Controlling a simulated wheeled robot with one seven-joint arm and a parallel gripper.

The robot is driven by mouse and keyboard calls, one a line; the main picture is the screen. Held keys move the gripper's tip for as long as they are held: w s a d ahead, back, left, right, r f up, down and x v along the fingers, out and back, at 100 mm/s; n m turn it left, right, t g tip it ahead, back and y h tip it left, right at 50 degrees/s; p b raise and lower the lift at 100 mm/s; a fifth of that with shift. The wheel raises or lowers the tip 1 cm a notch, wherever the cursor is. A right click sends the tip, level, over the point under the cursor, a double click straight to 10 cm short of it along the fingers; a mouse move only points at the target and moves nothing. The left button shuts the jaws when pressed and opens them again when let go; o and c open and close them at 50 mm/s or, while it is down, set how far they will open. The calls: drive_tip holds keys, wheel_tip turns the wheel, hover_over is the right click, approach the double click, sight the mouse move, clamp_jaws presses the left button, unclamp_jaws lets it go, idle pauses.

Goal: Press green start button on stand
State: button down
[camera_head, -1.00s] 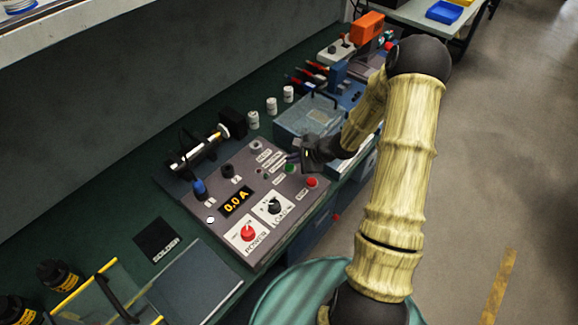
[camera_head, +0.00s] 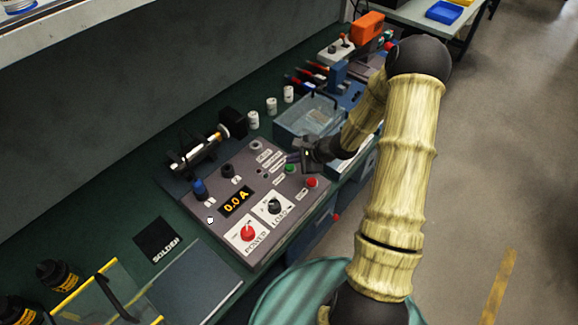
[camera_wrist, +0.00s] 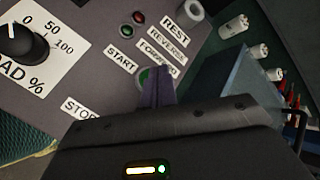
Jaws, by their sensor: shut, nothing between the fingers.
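The stand is a grey sloped control panel (camera_head: 222,218) on the bench, with an amber display reading 0.0 A. The green start button (camera_head: 289,168) sits near its right edge, beside the START label. In the wrist view the green button (camera_wrist: 145,76) shows just past the fingertips and is partly hidden by them. My gripper (camera_head: 291,157) is shut and empty, its fingers reaching over the panel next to the button. The fingers also show shut in the wrist view (camera_wrist: 156,84). I cannot tell whether the tips touch the button.
A red button (camera_head: 312,182) lies nearby on the panel. A red power knob (camera_head: 248,232) and a black load knob (camera_head: 273,206) are in front. A clear blue-grey box (camera_head: 305,122) stands behind my gripper. White canisters and a tube holder (camera_head: 197,152) stand at the back.

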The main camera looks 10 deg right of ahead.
sight(293, 167)
drive_tip(key=shift+f+b, duration=1.05)
drive_tip(key=shift+b, duration=0.55)
idle(1.1)
drive_tip(key=shift+r, duration=0.1)
drive_tip(key=shift+r+p, duration=0.5)
drive_tip(key=shift+r, duration=0.45)
drive_tip(key=shift+r+p, duration=1.45)
drive_tip(key=shift+r, duration=1.1)
drive_tip(key=s+r+n+g+h, duration=0.1)
drive_tip(key=s+r+n+h, duration=0.2)
drive_tip(key=s+r+n, duration=0.3)
drive_tip(key=s+a+r+n+g+h, duration=0.1)
drive_tip(key=s+r+n+g+h, duration=0.1)
drive_tip(key=s+r+n, duration=0.4)
drive_tip(key=s+n+h, duration=0.1)
drive_tip(key=s+n, duration=0.4)
drive_tip(key=s, duration=0.3)
drive_tip(key=shift+g+h, duration=0.3)
drive_tip(key=shift+h, duration=0.1)
